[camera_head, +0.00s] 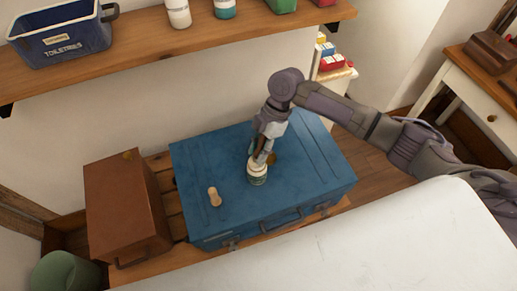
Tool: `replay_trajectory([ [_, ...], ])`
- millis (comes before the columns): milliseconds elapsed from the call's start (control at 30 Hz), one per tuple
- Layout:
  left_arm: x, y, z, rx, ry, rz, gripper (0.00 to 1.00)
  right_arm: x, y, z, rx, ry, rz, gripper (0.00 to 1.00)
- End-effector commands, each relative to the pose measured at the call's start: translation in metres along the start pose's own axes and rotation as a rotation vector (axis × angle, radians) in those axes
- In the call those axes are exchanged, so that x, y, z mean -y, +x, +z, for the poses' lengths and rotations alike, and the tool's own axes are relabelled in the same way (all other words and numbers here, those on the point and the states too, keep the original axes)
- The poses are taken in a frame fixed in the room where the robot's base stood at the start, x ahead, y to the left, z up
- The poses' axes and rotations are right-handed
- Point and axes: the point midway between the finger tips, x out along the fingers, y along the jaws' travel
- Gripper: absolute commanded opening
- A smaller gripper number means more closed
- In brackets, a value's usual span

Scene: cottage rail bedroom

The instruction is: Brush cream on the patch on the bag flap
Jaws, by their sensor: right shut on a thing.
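A blue case (225,160), which looks like the bag, lies flat with its lid upward. A small pale jar-like thing (257,178) with a dark band is upright on the lid. My right gripper (261,157) points down and is shut at the top of this jar. A brownish spot (272,158), perhaps the patch, shows partly behind the fingers. A small tan, peg-like thing (214,197) is on the lid left of the jar; I cannot tell if it is the brush. No cream can be made out. My left gripper is not in view.
The case rests on a slatted wooden rack (160,172) beside a brown case (122,205). A wall shelf (135,57) holds a blue toiletries bin (62,40) and bottles. A white surface (350,245) fills the front. The lid's left part is mostly clear.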

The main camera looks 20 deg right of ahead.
Motion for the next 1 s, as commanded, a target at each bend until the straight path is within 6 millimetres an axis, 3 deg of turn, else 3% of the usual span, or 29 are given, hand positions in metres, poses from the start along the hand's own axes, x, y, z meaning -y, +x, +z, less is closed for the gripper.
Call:
replay_trajectory([
  [700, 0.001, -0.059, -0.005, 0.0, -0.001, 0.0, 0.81, 0.006, -0.057, -0.028, -0.001, -0.001, 0.003, 0.0],
  [1000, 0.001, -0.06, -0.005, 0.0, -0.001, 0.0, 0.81, 0.006, -0.058, -0.028, -0.001, -0.001, 0.003, 0.0],
])
